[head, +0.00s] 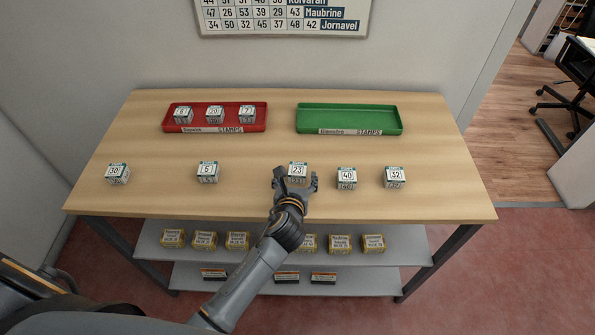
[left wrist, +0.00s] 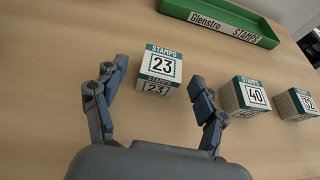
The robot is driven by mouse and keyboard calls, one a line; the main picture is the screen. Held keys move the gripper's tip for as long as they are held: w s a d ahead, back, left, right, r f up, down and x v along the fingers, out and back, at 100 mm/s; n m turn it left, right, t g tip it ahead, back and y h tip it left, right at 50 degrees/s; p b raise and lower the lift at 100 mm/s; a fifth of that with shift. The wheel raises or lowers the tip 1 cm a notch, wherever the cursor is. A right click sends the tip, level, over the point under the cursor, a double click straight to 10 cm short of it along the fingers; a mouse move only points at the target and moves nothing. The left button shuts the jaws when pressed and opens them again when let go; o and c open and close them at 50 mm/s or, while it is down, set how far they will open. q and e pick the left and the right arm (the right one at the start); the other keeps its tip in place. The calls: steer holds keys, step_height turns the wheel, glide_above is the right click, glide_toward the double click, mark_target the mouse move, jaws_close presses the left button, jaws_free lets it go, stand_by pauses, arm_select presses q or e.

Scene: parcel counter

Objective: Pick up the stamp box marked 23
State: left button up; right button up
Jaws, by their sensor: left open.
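The stamp box marked 23 (head: 298,170) stands on the wooden counter, in the middle of the row of boxes. It is a small white box with a green band and also shows in the left wrist view (left wrist: 160,68). My left gripper (head: 296,181) is just in front of the box, on its near side. In the left wrist view my left gripper (left wrist: 160,88) is open, and its two fingers point toward the box with nothing held between them. The box sits just past the fingertips, nearer the left finger. My right gripper is in neither view.
Box 40 (head: 346,178) and box 32 (head: 395,176) stand to the right; box 5 (head: 208,172) and box 30 (head: 117,174) to the left. A red tray (head: 259,126) with three boxes and an empty green tray (head: 350,113) lie behind. Shelves below hold several packets.

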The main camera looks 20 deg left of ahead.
mark_target(297, 176)
arm_select(q)
steer(key=shift+x, duration=1.55)
steer(key=shift+c, duration=0.2)
steer(key=c, duration=1.2)
